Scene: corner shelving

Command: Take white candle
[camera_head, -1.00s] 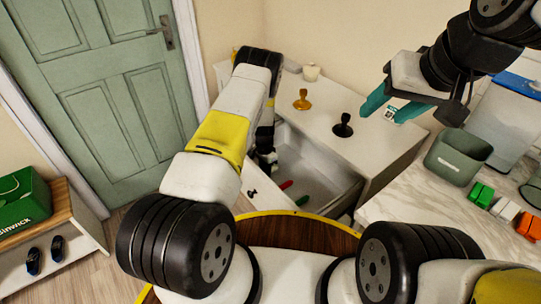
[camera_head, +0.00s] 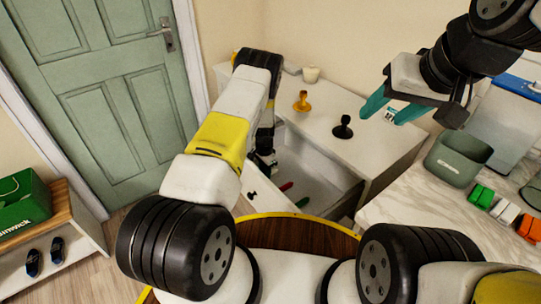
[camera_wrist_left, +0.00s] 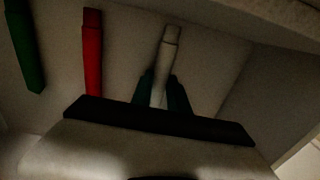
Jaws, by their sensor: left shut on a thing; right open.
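The white candle (camera_wrist_left: 168,58) stands out in the left wrist view, between the dark teal fingers of my left gripper (camera_wrist_left: 161,88). The gripper is shut on it, and the candle's far end sticks out past the fingertips. In the head view my left arm reaches down into the open drawer (camera_head: 318,180); the white candle cannot be made out there. My right gripper (camera_head: 391,113) is open and empty, raised above the right side of the cabinet top.
A red candle (camera_wrist_left: 92,50) and a green candle (camera_wrist_left: 24,48) lie left of the white one in the drawer. A grey-green bin (camera_head: 457,157) stands on the marble counter.

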